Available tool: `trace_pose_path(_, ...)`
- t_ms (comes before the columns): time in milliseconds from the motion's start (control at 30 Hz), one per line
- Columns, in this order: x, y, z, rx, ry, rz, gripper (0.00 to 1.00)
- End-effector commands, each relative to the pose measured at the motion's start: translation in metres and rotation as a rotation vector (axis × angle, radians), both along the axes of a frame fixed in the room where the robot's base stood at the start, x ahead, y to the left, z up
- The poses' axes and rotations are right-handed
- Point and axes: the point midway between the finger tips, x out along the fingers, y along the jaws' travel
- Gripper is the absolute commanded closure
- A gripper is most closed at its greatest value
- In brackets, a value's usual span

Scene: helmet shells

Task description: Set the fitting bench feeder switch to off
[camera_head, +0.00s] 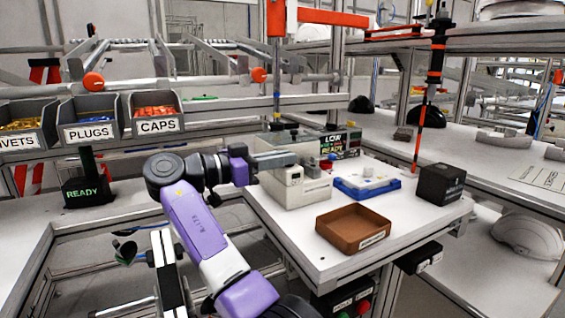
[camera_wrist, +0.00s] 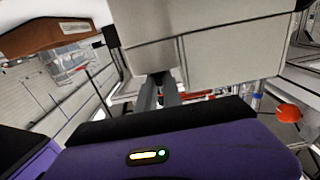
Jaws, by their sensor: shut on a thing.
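The pale feeder box (camera_head: 307,190) stands on the white fitting bench (camera_head: 262,204), at its far left corner. My gripper (camera_head: 290,160) reaches in from the left and meets the box near its top. In the wrist view the feeder box (camera_wrist: 230,55) fills the upper middle, and my gripper's grey fingers (camera_wrist: 168,84) are close together against its lower edge. The fingers are shut on a small part there, at the feeder's switch. The switch itself is hidden by the fingers, so its position cannot be told.
A brown tray (camera_head: 353,247), a blue-and-white tray (camera_head: 366,183) and a black box (camera_head: 440,184) stand on the bench. A dark display (camera_head: 340,143) is behind the feeder. Bins marked PLUGS (camera_head: 90,134) and CAPS (camera_head: 157,127) hang at the left. A READY sign (camera_head: 84,194) stands left.

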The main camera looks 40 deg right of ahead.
Motion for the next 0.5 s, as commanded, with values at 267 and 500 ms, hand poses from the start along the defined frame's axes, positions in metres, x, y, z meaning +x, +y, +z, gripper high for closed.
trace_pose_path(267, -0.0012, -0.0017, -0.0049, 0.010, 0.004, -0.013, 1.00)
trace_pose_path(500, -0.0013, -0.0021, -0.0054, 0.011, 0.004, -0.013, 0.74)
